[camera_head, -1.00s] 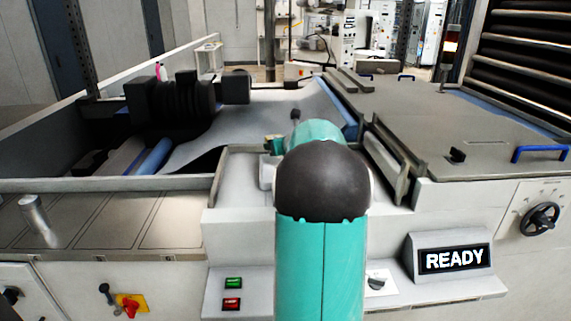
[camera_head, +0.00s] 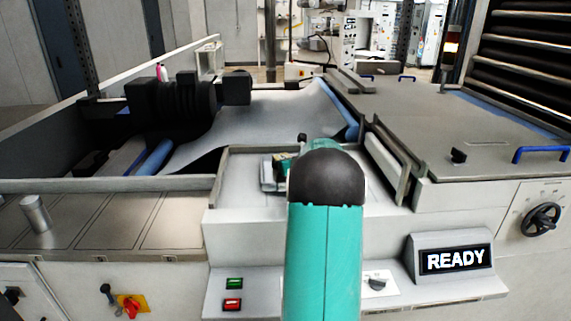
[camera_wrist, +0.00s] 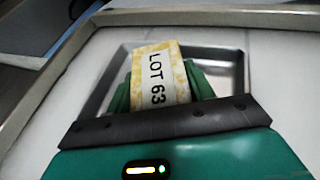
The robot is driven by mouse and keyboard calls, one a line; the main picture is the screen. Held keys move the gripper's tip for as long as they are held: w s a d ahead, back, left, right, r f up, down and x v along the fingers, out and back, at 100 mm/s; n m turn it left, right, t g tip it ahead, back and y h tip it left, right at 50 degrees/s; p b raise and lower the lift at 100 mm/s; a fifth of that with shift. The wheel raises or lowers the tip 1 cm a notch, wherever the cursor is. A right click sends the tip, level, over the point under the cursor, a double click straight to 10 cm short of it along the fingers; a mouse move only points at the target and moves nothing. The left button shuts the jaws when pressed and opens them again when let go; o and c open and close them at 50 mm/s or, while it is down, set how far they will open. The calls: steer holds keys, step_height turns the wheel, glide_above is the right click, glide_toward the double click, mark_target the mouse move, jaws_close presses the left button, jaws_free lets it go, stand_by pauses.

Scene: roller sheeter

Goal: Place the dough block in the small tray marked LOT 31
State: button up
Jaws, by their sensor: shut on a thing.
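My gripper (camera_wrist: 162,88) is shut on a mottled yellow dough block (camera_wrist: 181,72) in the wrist view. The block carries a white label reading LOT 63. One green finger is on each side of it. A small grey metal tray (camera_wrist: 234,70) lies behind and around the block in that view. I cannot tell whether the block touches the tray or is above it. No LOT 31 marking is readable in either view. In the head view my arm hides most of the gripper, and the block cannot be made out clearly.
The tray lies in a pale, walled recess (camera_head: 240,165) on the machine's front. A wide sheet (camera_head: 270,115) slopes behind it. A flat grey cover (camera_head: 460,125) with blue handles is at right. A READY display (camera_head: 455,260) and green and red buttons (camera_head: 233,294) are at the front.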

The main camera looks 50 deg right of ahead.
steer(key=o, duration=1.1)
steer(key=shift+f, duration=0.1)
